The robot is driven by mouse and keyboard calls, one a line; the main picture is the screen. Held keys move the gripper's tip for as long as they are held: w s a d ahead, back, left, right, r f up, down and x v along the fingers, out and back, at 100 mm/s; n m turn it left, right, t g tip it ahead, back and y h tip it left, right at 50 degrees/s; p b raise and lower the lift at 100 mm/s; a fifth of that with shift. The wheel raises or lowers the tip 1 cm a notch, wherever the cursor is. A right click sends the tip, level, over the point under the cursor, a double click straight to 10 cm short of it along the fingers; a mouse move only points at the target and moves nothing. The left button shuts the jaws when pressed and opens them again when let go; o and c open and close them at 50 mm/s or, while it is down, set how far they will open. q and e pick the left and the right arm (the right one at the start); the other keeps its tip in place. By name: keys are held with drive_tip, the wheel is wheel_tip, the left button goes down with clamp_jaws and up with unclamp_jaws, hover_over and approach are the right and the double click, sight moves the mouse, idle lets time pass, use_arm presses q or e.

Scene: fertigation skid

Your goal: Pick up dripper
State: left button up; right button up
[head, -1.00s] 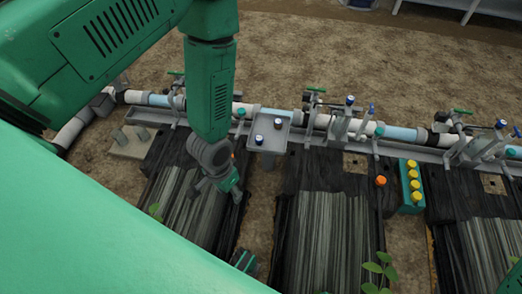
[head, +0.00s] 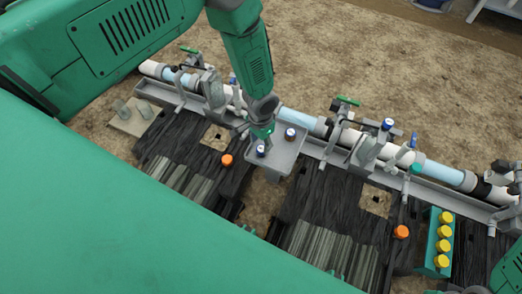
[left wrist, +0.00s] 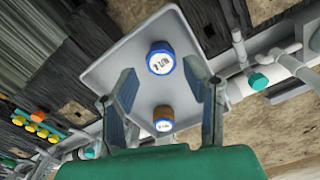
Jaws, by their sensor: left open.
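Two small round pieces with labelled tops stand on a grey tray (head: 284,156); I take them for drippers, but cannot read the labels. One has a blue rim and white top (left wrist: 160,58), near the middle of the tray in the left wrist view. The other, with a brownish side and blue-rimmed top (left wrist: 163,119), is nearer the palm. My left gripper (head: 264,141) is over the tray's left part, close to one piece (head: 261,151). In the left wrist view its fingers (left wrist: 161,76) are spread on either side of the pieces, holding nothing. My right gripper is not seen.
A pipe line with valves (head: 330,131) runs behind the tray. A green block with yellow caps (head: 435,240) stands at right. Orange caps (head: 401,231) lie near dark sheeting (head: 320,205). A pale block with posts (head: 134,117) is at left. Open soil lies beyond the pipe.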

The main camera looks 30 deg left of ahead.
sight(262, 148)
use_arm(q)
drive_tip(key=f+b, duration=0.2)
drive_tip(key=f, duration=0.1)
drive_tip(key=f+b, duration=0.1)
drive_tip(key=f, duration=0.1)
drive_tip(key=shift+w+d+f, duration=0.15)
drive_tip(key=shift+w, duration=0.1)
drive_tip(key=c, duration=0.6)
drive_tip(key=shift+c, duration=0.2)
